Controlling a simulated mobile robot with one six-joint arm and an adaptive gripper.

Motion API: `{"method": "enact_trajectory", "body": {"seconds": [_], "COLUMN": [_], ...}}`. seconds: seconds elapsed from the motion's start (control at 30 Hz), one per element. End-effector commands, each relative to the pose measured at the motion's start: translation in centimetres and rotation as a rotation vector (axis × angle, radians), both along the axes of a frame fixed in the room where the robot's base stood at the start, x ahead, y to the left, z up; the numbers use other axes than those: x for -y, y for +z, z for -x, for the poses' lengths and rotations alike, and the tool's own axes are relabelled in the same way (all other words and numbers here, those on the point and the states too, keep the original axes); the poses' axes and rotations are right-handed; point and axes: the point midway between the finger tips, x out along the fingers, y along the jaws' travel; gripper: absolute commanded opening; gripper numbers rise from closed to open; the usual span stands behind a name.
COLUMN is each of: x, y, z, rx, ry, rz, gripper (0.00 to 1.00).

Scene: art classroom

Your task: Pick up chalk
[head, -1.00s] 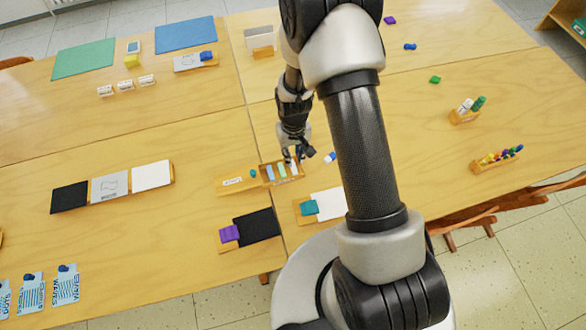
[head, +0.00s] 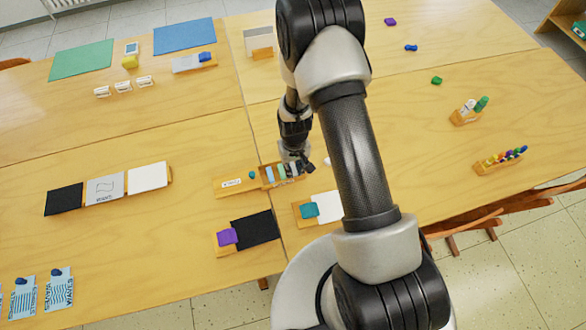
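Several pastel chalk sticks (head: 270,174) stand or lie in a small wooden tray (head: 264,184) near the middle of the table, in the head view. Blue and green ones show at the tray's left and middle. My gripper (head: 298,167) is at the tray's right end, very low, and covers part of the chalk there. Its fingers are small and dark, so I cannot tell whether they are open, or whether they touch or hold a stick.
A labelled wooden tray (head: 231,184) adjoins the chalk on the left. Marker holders (head: 487,167) stand at right.

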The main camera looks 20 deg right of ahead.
Motion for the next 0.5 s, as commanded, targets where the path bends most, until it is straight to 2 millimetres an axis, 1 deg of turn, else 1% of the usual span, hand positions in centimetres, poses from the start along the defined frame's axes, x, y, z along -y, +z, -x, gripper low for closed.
{"method": "enact_trajectory", "body": {"seconds": [0.03,0.2,0.5], "x": [0.01,0.00,-0.01], "y": [0.02,0.03,0.18], "z": [0.00,0.00,-0.03], "rx": [0.000,0.000,0.001], "ry": [0.000,0.000,0.000], "rz": [0.000,0.000,0.000], "gripper": [0.12,0.00,0.00]}}
